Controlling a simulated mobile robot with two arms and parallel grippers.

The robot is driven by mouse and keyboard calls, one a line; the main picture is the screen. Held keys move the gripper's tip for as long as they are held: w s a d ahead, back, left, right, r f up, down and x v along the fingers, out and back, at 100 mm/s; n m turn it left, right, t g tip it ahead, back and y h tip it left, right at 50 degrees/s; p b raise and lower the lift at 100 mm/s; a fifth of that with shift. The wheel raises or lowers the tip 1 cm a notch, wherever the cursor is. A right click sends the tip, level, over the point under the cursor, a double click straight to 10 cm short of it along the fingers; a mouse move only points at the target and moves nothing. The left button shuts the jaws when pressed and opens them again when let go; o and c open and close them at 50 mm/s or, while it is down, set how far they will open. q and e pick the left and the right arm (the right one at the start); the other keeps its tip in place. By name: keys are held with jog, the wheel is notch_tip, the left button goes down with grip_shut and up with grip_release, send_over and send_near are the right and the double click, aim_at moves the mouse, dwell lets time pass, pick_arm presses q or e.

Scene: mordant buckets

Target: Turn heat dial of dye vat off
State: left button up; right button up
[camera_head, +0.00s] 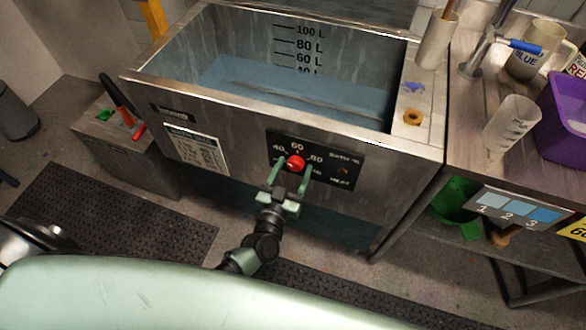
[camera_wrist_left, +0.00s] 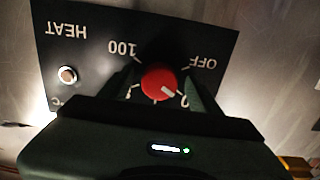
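The dye vat (camera_head: 215,130) is a steel tank holding blue liquid. On its front is a black panel (camera_head: 330,160) with a red heat dial (camera_head: 296,163), marked OFF and with numbers up to 100. In the left wrist view, upside down, the dial (camera_wrist_left: 158,82) has a white pointer mark toward the lower right, near a partly hidden label ending in 0. My left gripper (camera_head: 290,177) is at the panel, its green fingers on either side of the dial with small gaps. It looks open around the dial. My right gripper is not in view.
A small round HEAT indicator (camera_wrist_left: 67,75) sits beside the dial. A bench (camera_head: 465,110) on the right holds cups, a tap and a purple tub (camera_head: 562,115). A low cabinet (camera_head: 125,150) stands left of the vat. Dark mats (camera_head: 110,235) lie on the floor in front.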

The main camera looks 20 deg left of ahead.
pick_arm(q)
jog(key=c, duration=1.3)
jog(key=shift+o, duration=0.2)
jog(key=shift+n, duration=0.4)
jog(key=n+b, duration=0.1)
jog(key=n, duration=0.4)
jog(key=shift+d+f, duration=0.1)
jog(key=n+b, duration=0.1)
jog(key=n, duration=0.5)
jog(key=o, duration=1.4)
jog(key=shift+c, duration=0.2)
jog(key=shift+s, duration=0.15)
